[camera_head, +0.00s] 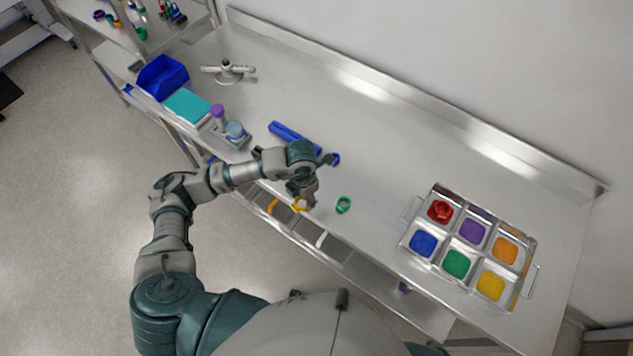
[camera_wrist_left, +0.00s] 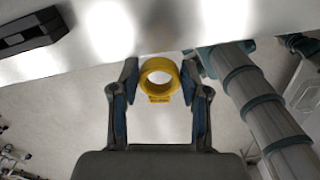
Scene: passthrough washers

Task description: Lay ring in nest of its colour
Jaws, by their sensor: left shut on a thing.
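My left gripper (camera_head: 302,198) is shut on a yellow ring (camera_head: 299,205) near the front edge of the steel table. In the left wrist view the yellow ring (camera_wrist_left: 159,78) sits between the two fingertips (camera_wrist_left: 159,85). A green ring (camera_head: 344,204) lies on the table to the right of the gripper. A steel tray (camera_head: 409,238) at the right has several coloured nests. A red ring (camera_head: 440,210) lies in the red nest. The yellow nest (camera_head: 491,285) is at the tray's front right and looks empty, as do the green nest (camera_head: 457,263) and blue nest (camera_head: 424,243). My right gripper is not in view.
A blue tool (camera_head: 292,136) lies behind the left arm. A blue bin (camera_head: 162,77), a teal pad (camera_head: 187,105), small bottles (camera_head: 235,131) and a grey fixture (camera_head: 229,71) stand at the left. The table between green ring and tray is clear.

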